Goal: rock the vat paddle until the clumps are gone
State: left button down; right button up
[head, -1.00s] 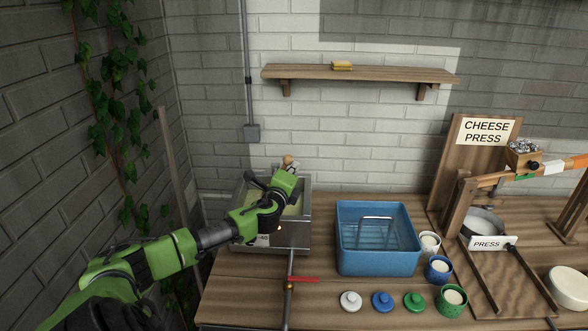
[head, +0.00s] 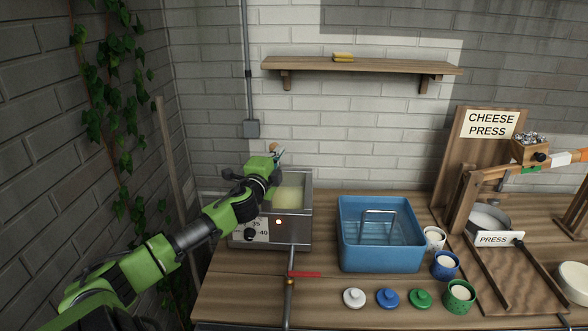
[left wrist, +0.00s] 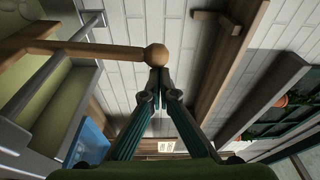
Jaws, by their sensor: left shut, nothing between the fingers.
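The steel vat (head: 292,229) stands at the back left of the counter, with pale yellow-green contents (head: 289,197). I cannot make out clumps at this size. The wooden paddle handle (left wrist: 100,50) ends in a round knob (left wrist: 156,56), which also shows small in the head view (head: 273,147). My left gripper (left wrist: 158,82) is shut and empty. Its fingertips are right beside the knob, touching or nearly so; I cannot tell which. In the head view my left gripper (head: 279,154) is over the vat's back left side, and my arm hides part of the vat.
A blue basin (head: 375,258) stands right of the vat. A pipe with a red valve handle (head: 305,274) runs in front. Several lids and cups (head: 459,297) line the front. The cheese press (head: 489,124) is at right. A shelf (head: 365,67) hangs above.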

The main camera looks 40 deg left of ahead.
pick_arm(q)
jog(key=s+a+n+y+b, duration=0.1)
jog(key=s+a+n+b, duration=0.2)
jog(key=s+a+n, duration=0.1)
jog(key=shift+s+a+f+n+t, duration=0.25)
jog(key=shift+a+n, duration=0.35)
jog(key=shift+n, duration=0.6)
jog(key=shift+w+r, duration=0.1)
